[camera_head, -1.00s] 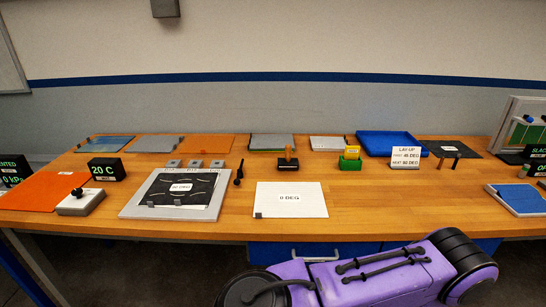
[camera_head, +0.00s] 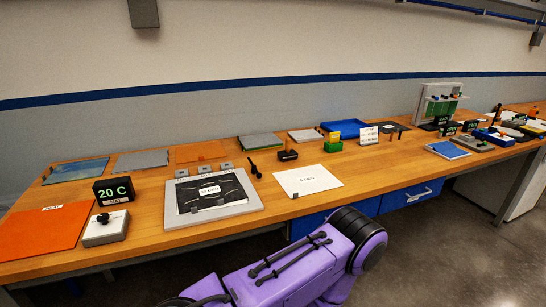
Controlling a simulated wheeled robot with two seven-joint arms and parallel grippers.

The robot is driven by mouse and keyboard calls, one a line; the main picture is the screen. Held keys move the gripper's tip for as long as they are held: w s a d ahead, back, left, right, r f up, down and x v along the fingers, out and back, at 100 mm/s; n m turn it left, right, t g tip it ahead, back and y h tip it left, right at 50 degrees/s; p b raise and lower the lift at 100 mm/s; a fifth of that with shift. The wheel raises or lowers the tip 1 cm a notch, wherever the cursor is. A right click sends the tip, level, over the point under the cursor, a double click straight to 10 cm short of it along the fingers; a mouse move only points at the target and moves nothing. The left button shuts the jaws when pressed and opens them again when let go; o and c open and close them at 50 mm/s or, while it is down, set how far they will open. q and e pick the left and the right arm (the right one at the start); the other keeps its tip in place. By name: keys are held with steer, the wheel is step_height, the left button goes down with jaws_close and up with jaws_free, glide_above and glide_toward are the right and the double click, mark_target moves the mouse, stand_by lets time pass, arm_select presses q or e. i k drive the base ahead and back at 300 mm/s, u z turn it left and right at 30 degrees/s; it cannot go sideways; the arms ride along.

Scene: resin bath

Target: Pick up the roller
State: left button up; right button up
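A small black tool with an upright orange-brown handle (camera_head: 288,154) stands at the back middle of the table. A thin black tool (camera_head: 254,169) lies to its left, beside the framed black sheet. Either could be the roller; at this size I cannot tell which. Neither of my grippers shows in the view, and nothing is touching these tools.
The long wooden table (camera_head: 150,205) holds a grey-framed board (camera_head: 212,213), a white sheet (camera_head: 308,180), an orange mat (camera_head: 42,230), a 20 C display (camera_head: 113,190) and a blue tray (camera_head: 346,127). Bare wood lies along the front edge. A second bench area continues at the right.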

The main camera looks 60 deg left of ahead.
mark_target(288, 155)
steer(key=u, duration=1.45)
